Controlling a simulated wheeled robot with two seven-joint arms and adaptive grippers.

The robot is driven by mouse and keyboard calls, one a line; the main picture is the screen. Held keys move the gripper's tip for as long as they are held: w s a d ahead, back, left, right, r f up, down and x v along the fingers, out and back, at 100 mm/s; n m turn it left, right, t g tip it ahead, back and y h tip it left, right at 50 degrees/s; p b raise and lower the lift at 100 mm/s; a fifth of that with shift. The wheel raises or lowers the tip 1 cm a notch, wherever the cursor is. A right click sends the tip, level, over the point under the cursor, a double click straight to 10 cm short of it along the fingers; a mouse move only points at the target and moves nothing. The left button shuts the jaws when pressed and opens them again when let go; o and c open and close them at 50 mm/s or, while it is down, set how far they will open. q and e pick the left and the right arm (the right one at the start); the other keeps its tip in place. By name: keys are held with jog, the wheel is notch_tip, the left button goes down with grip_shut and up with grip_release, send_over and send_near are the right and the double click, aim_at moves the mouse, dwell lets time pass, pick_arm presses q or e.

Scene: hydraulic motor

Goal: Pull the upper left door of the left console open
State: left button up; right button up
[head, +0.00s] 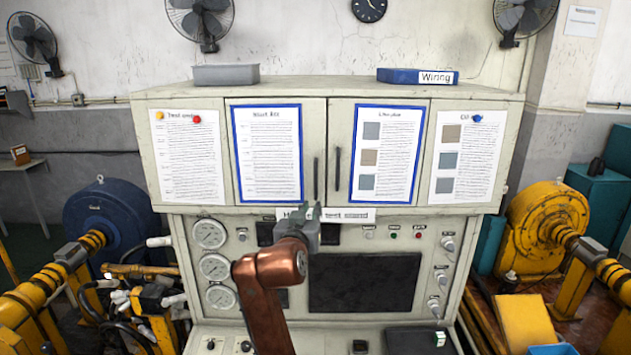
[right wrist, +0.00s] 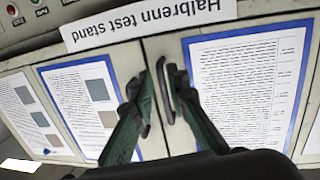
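The console (head: 300,95) fills the middle of the head view, its upper cabinet faced with papered panels. The upper left door (head: 268,198), with a blue-framed sheet, is shut. It also shows in the right wrist view (right wrist: 175,135), which sees the front upside down. Its dark upright handle (head: 316,180) is near the centre seam, and the handle (right wrist: 165,90) shows between my fingers in the wrist view. My right gripper (head: 312,218) is open, fingers straddling that handle; contact cannot be told. The neighbouring door's handle (head: 337,168) is close beside it. My left gripper is out of view.
Gauges (head: 209,234), knobs and a dark screen (head: 365,284) are below the doors. A grey tray (head: 226,75) and a blue Wiring box (head: 417,76) sit on top. Yellow and blue machinery stands on both sides (head: 110,215) (head: 548,215).

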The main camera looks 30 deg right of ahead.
aim_at(316, 178)
notch_tip(316, 178, up, 6)
jog(key=r+m+h, duration=0.1)
jog(key=p+x, duration=0.1)
jog(key=x, duration=0.2)
jog(key=p+x, duration=0.2)
jog(key=shift+w+d+f, duration=0.2)
jog(key=shift+w+d, duration=0.05)
jog(key=shift+w, duration=0.05)
jog(key=shift+w+d, duration=0.25)
jog(key=shift+w, duration=0.05)
jog(key=shift+c, duration=0.2)
grip_shut()
jog(key=shift+s+f, duration=0.1)
jog(key=shift+s, duration=0.05)
